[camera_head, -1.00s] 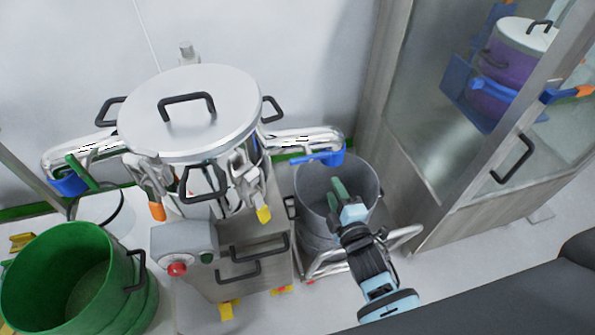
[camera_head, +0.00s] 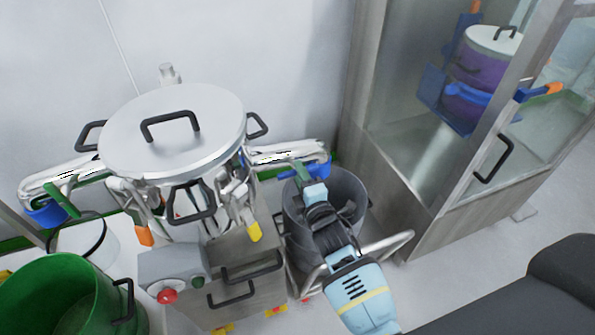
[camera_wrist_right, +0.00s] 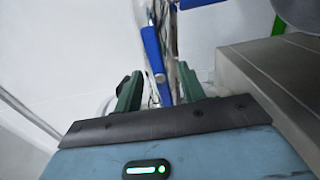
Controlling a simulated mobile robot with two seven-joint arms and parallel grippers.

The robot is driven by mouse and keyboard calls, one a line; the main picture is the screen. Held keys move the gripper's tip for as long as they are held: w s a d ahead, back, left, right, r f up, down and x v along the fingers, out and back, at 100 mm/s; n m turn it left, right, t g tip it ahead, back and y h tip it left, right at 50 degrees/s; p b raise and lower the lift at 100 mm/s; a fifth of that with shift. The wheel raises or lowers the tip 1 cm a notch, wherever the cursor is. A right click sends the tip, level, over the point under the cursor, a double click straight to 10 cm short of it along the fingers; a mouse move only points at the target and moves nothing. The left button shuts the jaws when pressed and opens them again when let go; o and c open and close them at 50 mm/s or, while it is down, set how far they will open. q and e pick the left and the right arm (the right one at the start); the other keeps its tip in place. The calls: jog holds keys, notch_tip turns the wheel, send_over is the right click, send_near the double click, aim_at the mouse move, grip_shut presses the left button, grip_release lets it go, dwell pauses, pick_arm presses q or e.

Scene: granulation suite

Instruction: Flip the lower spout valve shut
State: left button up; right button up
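The machine's right spout (camera_head: 280,154) ends in a blue collar (camera_head: 318,168) above a grey bin. A blue valve lever (camera_wrist_right: 152,50) shows in the right wrist view, slanting down toward the gap between my green fingertips. In the head view it is mostly hidden by my gripper. My right gripper (camera_head: 297,172) is at this spout; in the wrist view its fingers (camera_wrist_right: 158,88) are apart, with the lever's near end at or just beyond the gap. Contact cannot be told. The left spout (camera_head: 65,176) has a blue collar and a green lever (camera_head: 62,200). My left gripper is out of view.
The grey bin (camera_head: 350,222) stands in a metal frame (camera_head: 375,248) under my right arm. A glass-doored cabinet (camera_head: 430,190) stands to the right. The machine's lidded vessel (camera_head: 180,155) and control box (camera_head: 170,268) are left of my arm. A green bin (camera_head: 60,300) is at lower left.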

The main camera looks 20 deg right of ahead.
jog(key=shift+w, duration=1.05)
jog(key=shift+c, duration=0.4)
grip_shut()
